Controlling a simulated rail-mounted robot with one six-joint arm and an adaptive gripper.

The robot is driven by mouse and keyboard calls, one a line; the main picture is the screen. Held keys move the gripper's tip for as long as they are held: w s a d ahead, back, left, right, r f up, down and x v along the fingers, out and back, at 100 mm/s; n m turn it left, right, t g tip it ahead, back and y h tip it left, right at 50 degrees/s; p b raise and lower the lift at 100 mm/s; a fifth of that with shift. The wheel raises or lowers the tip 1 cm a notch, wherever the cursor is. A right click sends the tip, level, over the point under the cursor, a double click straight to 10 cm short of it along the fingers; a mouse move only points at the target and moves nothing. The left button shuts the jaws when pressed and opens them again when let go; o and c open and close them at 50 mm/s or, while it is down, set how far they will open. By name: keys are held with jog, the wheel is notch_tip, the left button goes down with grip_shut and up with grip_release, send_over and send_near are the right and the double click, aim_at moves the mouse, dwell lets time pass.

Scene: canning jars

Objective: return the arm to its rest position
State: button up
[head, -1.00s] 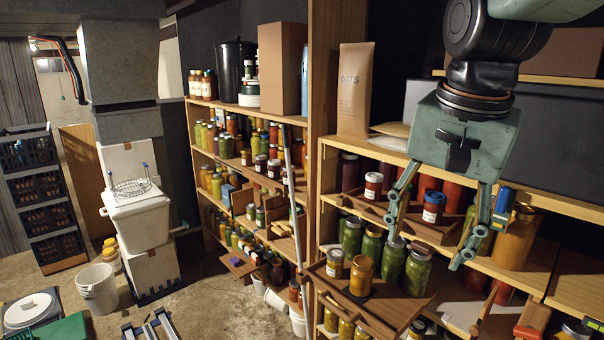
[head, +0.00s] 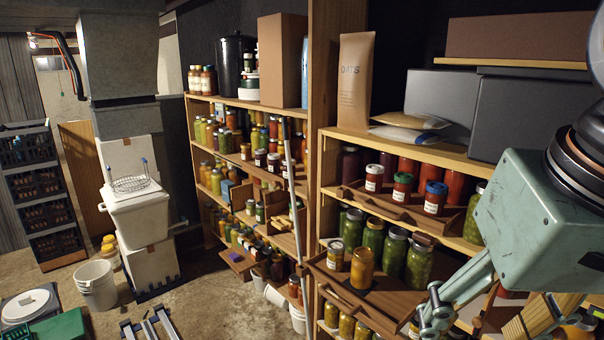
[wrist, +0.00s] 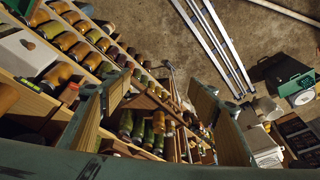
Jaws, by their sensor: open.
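My gripper (head: 478,318) is at the lower right of the head view, in front of the right-hand shelves, with its wrist tilted and partly cut off by the frame edge. In the wrist view my gripper (wrist: 158,95) has its two fingers spread wide with nothing held between them. Shelves and jars show beyond the gap. An amber jar (head: 362,269) stands on a small wooden shelf tray to the left of the gripper, apart from it.
Green jars (head: 395,246) stand behind the amber jar. Lidded red jars (head: 402,187) sit in a wooden tray one shelf up. A paper oats bag (head: 354,85) and a dark box (head: 523,118) stand on top. Open floor (head: 215,305) lies to the left, with a white bucket (head: 96,285).

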jog(key=shift+n, duration=0.7)
jog(key=shift+s+f+b, duration=0.15)
jog(key=shift+s+f, duration=0.4)
jog(key=shift+s, duration=0.35)
jog(key=shift+s+f+b, duration=0.15)
jog(key=shift+s+f, duration=0.4)
jog(key=shift+s, duration=0.3)
jog(key=shift+o, duration=0.2)
jog(key=shift+w+r, duration=0.1)
